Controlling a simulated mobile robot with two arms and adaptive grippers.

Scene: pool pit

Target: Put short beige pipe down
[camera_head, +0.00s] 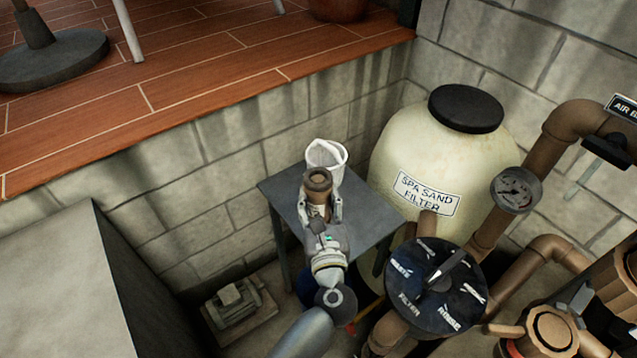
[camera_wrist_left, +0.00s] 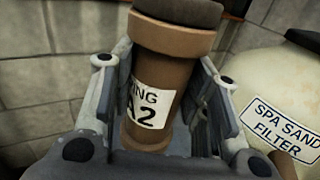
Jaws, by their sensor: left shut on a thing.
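The short beige pipe (camera_head: 318,186) is brownish, with a wider collar at its top end. My left gripper (camera_head: 321,208) is shut on it and holds it over or at the small grey table (camera_head: 369,208); I cannot tell whether the pipe touches the top. In the left wrist view the pipe (camera_wrist_left: 160,68) stands nearly upright, slightly tilted, between the two fingers (camera_wrist_left: 160,95). A white label on it reads partly "ING" and "A2". My right gripper is not in view.
A white basket-like container (camera_head: 326,154) is at the table's back corner, just behind the pipe. The large sand filter tank (camera_head: 400,150) stands right of the table. A round valve dial (camera_head: 435,285) and brown pipes (camera_head: 480,245) crowd the right. The table's right part is bare.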

